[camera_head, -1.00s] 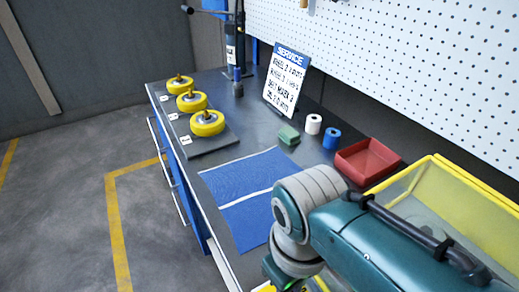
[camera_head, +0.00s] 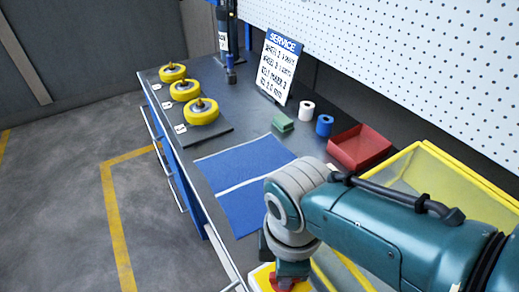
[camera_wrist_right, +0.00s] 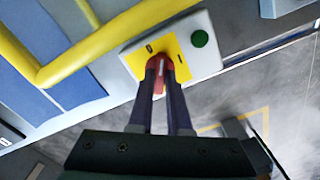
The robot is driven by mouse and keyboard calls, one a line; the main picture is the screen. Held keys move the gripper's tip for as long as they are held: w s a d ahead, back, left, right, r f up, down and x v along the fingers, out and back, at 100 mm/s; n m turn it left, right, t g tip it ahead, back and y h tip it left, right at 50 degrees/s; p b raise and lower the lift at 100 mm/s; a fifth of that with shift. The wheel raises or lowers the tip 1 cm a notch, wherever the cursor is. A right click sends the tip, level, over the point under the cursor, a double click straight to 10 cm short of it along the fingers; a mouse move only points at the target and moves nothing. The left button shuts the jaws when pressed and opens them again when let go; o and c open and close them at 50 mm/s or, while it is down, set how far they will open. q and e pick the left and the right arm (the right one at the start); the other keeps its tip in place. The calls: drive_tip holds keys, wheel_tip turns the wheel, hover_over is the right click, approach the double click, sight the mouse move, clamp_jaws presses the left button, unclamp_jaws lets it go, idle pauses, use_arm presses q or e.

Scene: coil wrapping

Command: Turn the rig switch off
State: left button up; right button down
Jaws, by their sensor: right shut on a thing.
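The rig switch is a white box (camera_wrist_right: 207,62) with a yellow plate (camera_wrist_right: 178,66), a green round button (camera_wrist_right: 200,38) and a red knob (camera_wrist_right: 158,64). Dark marks, a 0-like one and a bar, show on the plate. My right gripper (camera_wrist_right: 160,84) is shut on the red knob, one finger on each side. The knob has a pale line, but its exact setting is hard to tell. In the head view the yellow plate (camera_head: 262,277) and red knob (camera_head: 291,286) show at the bottom edge, partly under my right wrist. My left gripper is not in view.
A yellow-framed guard (camera_head: 420,165) stands beside my right arm. The bench holds a blue mat (camera_head: 240,170), a red bin (camera_head: 358,147), yellow wheels (camera_head: 201,112) on a dark board, two rolls, a green block (camera_head: 283,122) and a service sign (camera_head: 279,66).

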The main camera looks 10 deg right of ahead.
drive_tip(key=n, duration=0.3)
drive_tip(key=shift+n, duration=1.6)
drive_tip(key=c, duration=0.9)
unclamp_jaws()
drive_tip(key=shift+o, duration=0.2)
drive_tip(key=shift+r, duration=0.1)
